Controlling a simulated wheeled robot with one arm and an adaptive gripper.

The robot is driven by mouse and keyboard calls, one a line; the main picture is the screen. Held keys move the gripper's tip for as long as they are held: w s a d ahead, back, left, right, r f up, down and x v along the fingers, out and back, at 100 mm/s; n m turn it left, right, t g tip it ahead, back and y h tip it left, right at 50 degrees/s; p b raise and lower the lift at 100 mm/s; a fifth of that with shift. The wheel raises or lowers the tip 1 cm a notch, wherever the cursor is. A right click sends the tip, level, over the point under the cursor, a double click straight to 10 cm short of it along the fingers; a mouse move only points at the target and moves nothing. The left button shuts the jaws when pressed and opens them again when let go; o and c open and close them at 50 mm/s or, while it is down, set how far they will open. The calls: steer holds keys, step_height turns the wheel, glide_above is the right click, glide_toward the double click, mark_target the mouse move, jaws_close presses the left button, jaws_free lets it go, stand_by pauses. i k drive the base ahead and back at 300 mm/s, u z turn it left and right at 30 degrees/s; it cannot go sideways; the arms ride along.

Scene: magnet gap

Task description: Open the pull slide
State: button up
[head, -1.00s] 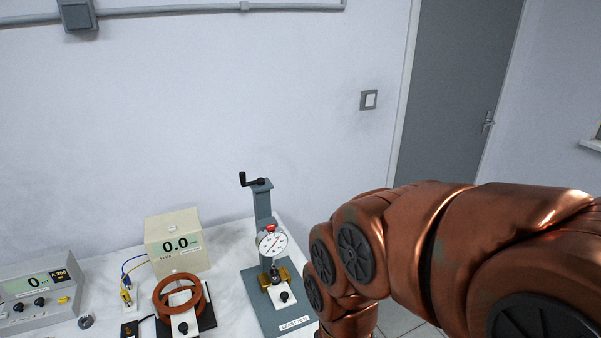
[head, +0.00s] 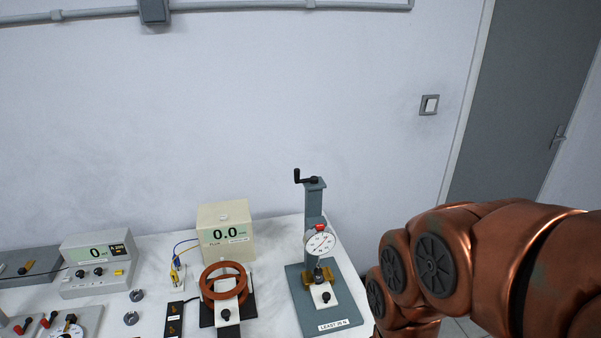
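A grey pull stand (head: 313,204) with a black crank on top stands on the right part of the table. It carries a round white dial (head: 319,243) and a brass block. A white slide (head: 323,294) with a black knob lies at its foot, above a label partly readable as "LEAST" and "N". A similar white piece (head: 227,309) with a black knob lies at the orange coil (head: 224,281). No label tells me which one is the pull slide. My copper arm is at the right; my gripper is out of view.
A beige meter (head: 226,232) reading 0.0 stands behind the coil. A grey power box (head: 98,264) and small dark rings (head: 131,318) are to the left. The white table (head: 275,240) has bare room between meter and stand. A wall is behind.

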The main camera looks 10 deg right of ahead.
mark_target(321, 286)
steer(key=k, duration=1.15)
steer(key=u, duration=0.8)
steer(key=i, duration=1.15)
steer(key=z, duration=0.55)
